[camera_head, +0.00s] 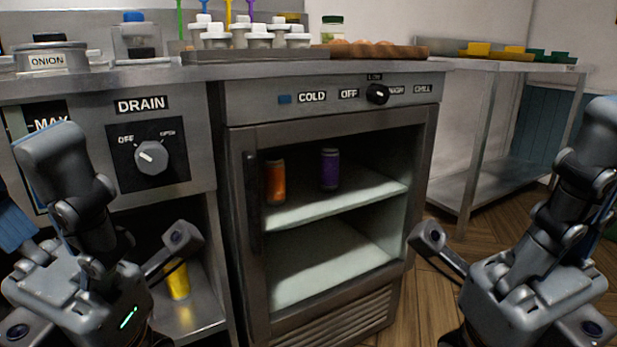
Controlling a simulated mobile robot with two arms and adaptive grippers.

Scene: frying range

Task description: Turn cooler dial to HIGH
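The cooler dial (377,94) is a small black knob with a light mark on the control strip at the top of the cooler (232,200). OFF is printed to its left, HIGH to its right and a small LOW label above it. I cannot tell exactly where its mark points. My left gripper (98,283) is at the lower left, in front of the drain cabinet, with its fingers spread and empty. My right gripper (512,283) is at the lower right, below and right of the dial, also spread and empty. Neither touches the dial.
The cooler holds an orange can (275,181) and a purple can (329,169). A drain dial (151,158) is on the left cabinet. White-lidded bottles (258,37) and a brown tray (370,52) stand on the counter above. Space before the cooler dial is clear.

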